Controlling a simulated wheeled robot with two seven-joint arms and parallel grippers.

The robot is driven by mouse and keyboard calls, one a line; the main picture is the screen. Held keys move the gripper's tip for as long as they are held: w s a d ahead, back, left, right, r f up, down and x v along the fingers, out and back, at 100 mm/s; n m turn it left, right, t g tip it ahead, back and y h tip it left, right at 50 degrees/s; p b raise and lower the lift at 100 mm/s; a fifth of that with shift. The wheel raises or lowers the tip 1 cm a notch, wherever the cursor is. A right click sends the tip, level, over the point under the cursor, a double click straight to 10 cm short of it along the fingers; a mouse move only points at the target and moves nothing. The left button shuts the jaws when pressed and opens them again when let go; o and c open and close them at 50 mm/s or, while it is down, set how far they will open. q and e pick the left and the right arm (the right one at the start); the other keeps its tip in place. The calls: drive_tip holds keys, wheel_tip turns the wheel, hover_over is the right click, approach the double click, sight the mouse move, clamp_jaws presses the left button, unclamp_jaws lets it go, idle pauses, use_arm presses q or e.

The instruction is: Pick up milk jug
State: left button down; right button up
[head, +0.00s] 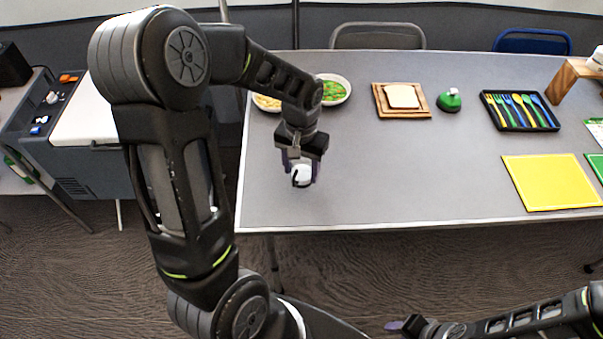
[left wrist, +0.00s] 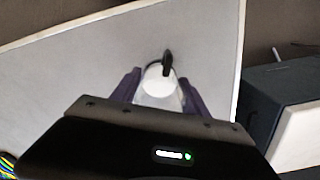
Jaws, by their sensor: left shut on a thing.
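The milk jug (head: 301,176) is white with a dark handle. It is at the left part of the grey table (head: 400,180), below my left gripper (head: 300,168). In the left wrist view the jug (left wrist: 159,87) sits between the two purple fingers of my left gripper (left wrist: 158,92), with its round white top and black handle showing. The left gripper is shut on the jug. I cannot tell whether the jug touches the table. My right gripper (head: 400,326) is low at the bottom of the head view, off the table, and its jaw state is unclear.
Two bowls of food, one with green contents (head: 334,90), stand behind the left gripper. Bread on a wooden board (head: 402,113), a green-and-white item (head: 449,100), a cutlery tray (head: 519,127) and a yellow mat (head: 553,182) lie rightward. The table's front middle is clear.

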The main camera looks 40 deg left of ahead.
use_arm(q)
drive_tip(key=shift+r, duration=2.85)
